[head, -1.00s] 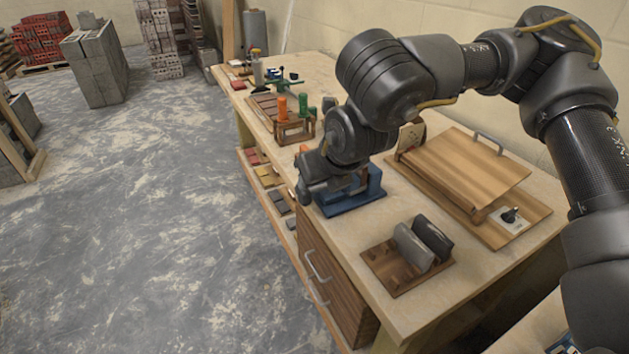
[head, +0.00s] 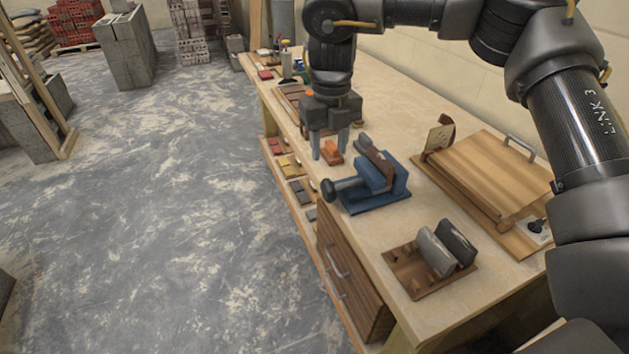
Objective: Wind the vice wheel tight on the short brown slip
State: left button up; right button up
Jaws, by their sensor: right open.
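The blue vice (head: 375,186) sits on the bench, with its dark wheel (head: 328,190) on a shaft at its left, toward the bench's front edge. A brown slip (head: 381,163) stands tilted at the vice's jaws, with a small grey piece at its far end. I cannot tell how tightly the jaws close on it. My right gripper (head: 329,154) points down beyond the vice, its two fingers apart, clear of the wheel. A small orange-brown block (head: 333,155) shows between or just behind the fingers; I see no grip on it. My left gripper is out of view.
A wooden rack (head: 407,271) with two grey pieces stands nearer on the bench. A wooden board with a handle (head: 490,172) lies to the right. Coloured slips (head: 290,167) lie on a lower shelf at the front. A drawer unit (head: 350,283) is below the bench.

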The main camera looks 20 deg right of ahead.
aim_at(329, 182)
jog(key=shift+d+f, duration=0.2)
jog(key=shift+f, duration=0.1)
notch_tip(329, 182, down, 9)
jog(key=shift+f, duration=0.65)
